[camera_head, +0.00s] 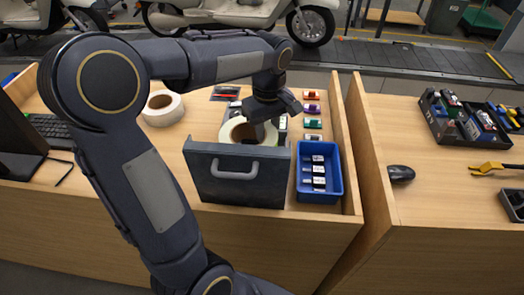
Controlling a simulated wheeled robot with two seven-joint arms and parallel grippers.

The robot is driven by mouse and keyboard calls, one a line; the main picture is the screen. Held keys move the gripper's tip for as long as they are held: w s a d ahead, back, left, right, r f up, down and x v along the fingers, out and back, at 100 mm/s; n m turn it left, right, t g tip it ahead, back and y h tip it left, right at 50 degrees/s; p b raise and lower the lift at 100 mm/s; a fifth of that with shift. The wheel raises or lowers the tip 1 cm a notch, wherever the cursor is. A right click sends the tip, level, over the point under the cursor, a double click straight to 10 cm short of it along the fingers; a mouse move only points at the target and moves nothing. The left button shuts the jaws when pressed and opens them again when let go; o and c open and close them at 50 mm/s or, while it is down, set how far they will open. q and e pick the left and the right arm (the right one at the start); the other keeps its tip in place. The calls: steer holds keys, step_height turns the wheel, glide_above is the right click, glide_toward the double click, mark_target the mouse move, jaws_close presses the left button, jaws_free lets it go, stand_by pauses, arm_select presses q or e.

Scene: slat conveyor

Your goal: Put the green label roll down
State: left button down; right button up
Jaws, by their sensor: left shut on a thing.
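My left gripper (266,112) comes down from above and is shut on a pale label roll (228,127) with a tan core. A second pale roll (163,108) lies on the wooden table to the left. My right gripper is not in view.
A blue bin (334,192) with small items stands right of the grey box. Small coloured pieces (312,109) lie behind it. A raised wooden edge (344,140) runs along the table's right side. A keyboard (50,128) is at left, and bare table lies between the rolls.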

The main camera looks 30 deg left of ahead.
arm_select(q)
steer(key=shift+f, duration=2.9)
steer(key=shift+f, duration=0.1)
steer(key=c, duration=1.1)
jaws_free()
steer(key=shift+c, duration=0.2)
step_height(320, 180, up, 12)
steer(key=shift+r, duration=0.1)
steer(key=shift+d, duration=0.15)
